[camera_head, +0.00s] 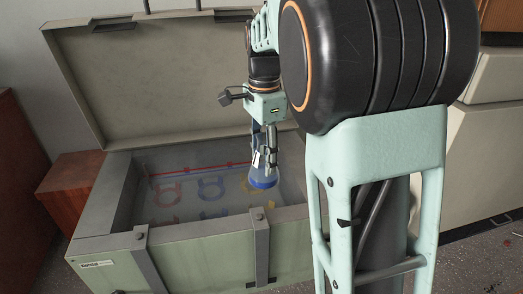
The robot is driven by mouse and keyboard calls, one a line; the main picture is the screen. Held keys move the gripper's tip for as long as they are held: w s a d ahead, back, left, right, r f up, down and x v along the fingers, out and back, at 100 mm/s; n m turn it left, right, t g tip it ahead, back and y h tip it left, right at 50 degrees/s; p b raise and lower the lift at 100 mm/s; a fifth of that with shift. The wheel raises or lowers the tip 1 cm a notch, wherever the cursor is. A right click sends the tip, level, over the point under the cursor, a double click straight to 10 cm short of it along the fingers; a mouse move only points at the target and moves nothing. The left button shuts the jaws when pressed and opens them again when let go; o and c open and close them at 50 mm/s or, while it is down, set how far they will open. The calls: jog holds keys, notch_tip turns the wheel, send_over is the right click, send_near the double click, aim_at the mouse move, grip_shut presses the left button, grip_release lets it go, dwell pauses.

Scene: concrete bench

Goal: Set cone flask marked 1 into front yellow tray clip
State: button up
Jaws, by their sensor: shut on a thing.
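My gripper (270,137) points down over the open crate and is shut on the neck of a cone flask (263,181). The flask is clear with blue in its base and hangs upright; any mark on it is too small to read. The grey tray (170,160) inside the crate carries coloured clips. Another yellow clip (245,185) is partly hidden behind the flask. I cannot tell the gap between the flask and the tray.
Red clips (168,193) and blue clips (211,187) stand left of the flask. The crate's front wall (195,235) rises in front of the tray. Its lid (160,75) stands open behind. My arm hides the crate's right side.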

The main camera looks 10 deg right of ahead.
jog(key=shift+s+f+b, duration=0.15)
jog(key=shift+f+b, duration=0.15)
jog(key=shift+f, duration=0.55)
notch_tip(320, 180, down, 10)
jog(key=b, duration=0.7)
jog(key=shift+f+b, duration=0.3)
jog(key=shift+b, duration=0.05)
jog(key=shift+f+b, duration=0.3)
jog(key=shift+f, duration=0.2)
jog(key=shift+f, duration=0.3)
jog(key=shift+f, duration=0.3)
dwell(0.3)
